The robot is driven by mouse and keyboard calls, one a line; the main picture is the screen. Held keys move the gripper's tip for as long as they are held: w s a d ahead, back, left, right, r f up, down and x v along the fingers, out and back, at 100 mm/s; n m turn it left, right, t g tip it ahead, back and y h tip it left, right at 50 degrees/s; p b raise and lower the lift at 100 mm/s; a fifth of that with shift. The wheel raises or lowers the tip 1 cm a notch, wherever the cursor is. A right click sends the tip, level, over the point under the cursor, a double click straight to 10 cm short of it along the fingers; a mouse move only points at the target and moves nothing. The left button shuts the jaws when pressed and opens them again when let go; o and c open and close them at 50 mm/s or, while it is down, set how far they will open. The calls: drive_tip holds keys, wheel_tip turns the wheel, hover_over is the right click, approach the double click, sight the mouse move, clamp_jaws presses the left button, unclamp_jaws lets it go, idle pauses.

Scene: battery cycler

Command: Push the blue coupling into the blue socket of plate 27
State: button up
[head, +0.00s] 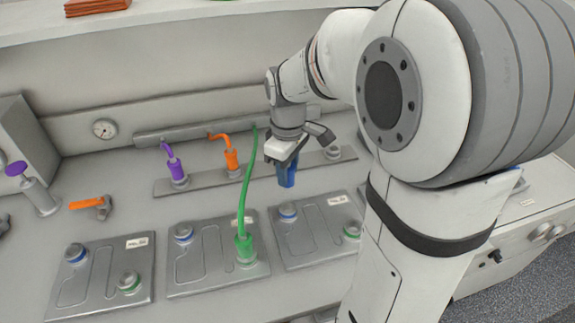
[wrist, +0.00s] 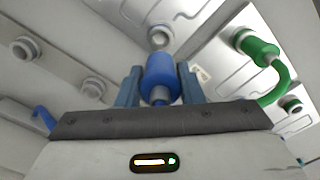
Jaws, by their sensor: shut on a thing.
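My gripper (head: 286,166) is shut on the blue coupling (head: 288,178) and holds it in the air, above the area behind the right plate (head: 318,238). In the wrist view the blue coupling (wrist: 160,75) sits between the two blue fingers, with a grey socket (wrist: 159,37) seen just beyond its end. Three metal plates lie on the bench. Blue-ringed sockets show on the left plate (head: 75,253), middle plate (head: 183,233) and right plate (head: 288,211). The plate labels are too small to read, so I cannot tell which is 27.
A green coupling (head: 244,247) stands in the middle plate's front socket, its hose rising close beside my gripper. Purple (head: 176,168) and orange (head: 231,160) couplings stand on the rear rail (head: 205,176). An orange-handled valve (head: 88,204) is at left.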

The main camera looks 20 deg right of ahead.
sight(288, 191)
drive_tip(key=shift+s+f+b, duration=0.1)
drive_tip(key=shift+f+b, duration=1.75)
drive_tip(key=shift+f, duration=0.85)
drive_tip(key=shift+f, duration=0.3)
drive_tip(key=shift+f+b, duration=0.4)
drive_tip(key=shift+b, duration=0.05)
drive_tip(key=shift+f, duration=0.2)
drive_tip(key=shift+f, duration=0.25)
drive_tip(key=shift+f+b, duration=0.55)
drive_tip(key=shift+b, duration=0.1)
drive_tip(key=o, duration=1.3)
drive_tip(key=shift+c, duration=0.2)
drive_tip(key=shift+o, duration=0.3)
